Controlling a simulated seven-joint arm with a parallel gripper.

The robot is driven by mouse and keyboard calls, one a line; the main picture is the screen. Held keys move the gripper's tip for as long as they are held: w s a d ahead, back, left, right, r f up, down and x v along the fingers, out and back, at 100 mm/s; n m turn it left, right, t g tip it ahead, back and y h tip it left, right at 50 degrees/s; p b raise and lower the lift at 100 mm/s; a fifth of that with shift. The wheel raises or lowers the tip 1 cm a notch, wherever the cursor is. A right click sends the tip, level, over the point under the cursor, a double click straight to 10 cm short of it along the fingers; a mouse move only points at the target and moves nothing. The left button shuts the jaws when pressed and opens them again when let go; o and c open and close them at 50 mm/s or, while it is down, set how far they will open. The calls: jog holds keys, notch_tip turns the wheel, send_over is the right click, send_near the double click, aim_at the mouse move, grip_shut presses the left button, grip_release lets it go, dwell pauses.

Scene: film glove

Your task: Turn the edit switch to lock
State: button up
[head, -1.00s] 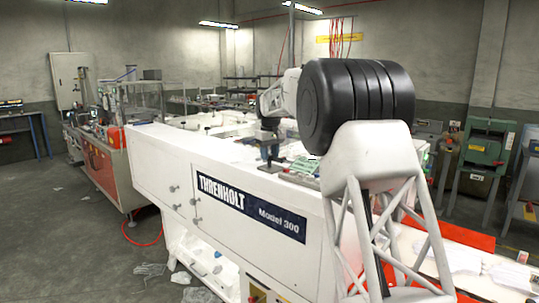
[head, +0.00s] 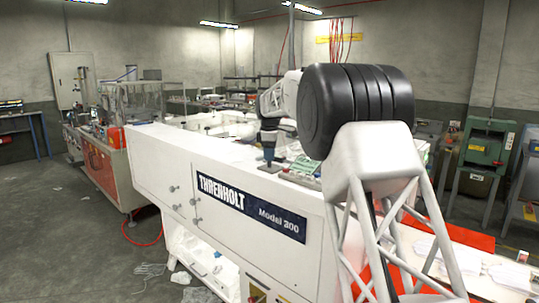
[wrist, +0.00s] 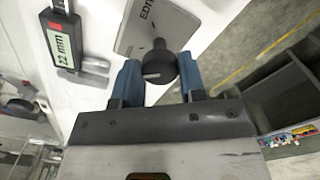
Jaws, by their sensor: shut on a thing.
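The edit switch (wrist: 159,67) is a dark round knob with a light pointer line, standing on a grey metal plate (wrist: 133,38) marked with lettering that begins "EDI"; the rest of the label is cut off. My gripper (wrist: 160,78) has its two blue fingers on either side of the knob in the wrist view and is shut on it. In the head view my gripper (head: 268,153) is small, pointing down at the top of the white machine; the knob cannot be made out there. Which position the pointer marks cannot be read.
A caliper-like gauge (wrist: 64,38) reading 22 mm lies left of the plate, close to my left finger. The white machine (head: 165,165) marked THRENHOLT has its edge near the plate. Grey floor lies beyond it.

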jog(key=shift+n, duration=0.6)
jog(key=o, duration=0.9)
jog(key=shift+r, duration=0.15)
jog(key=shift+r, duration=3.8)
jog(key=shift+s, duration=0.1)
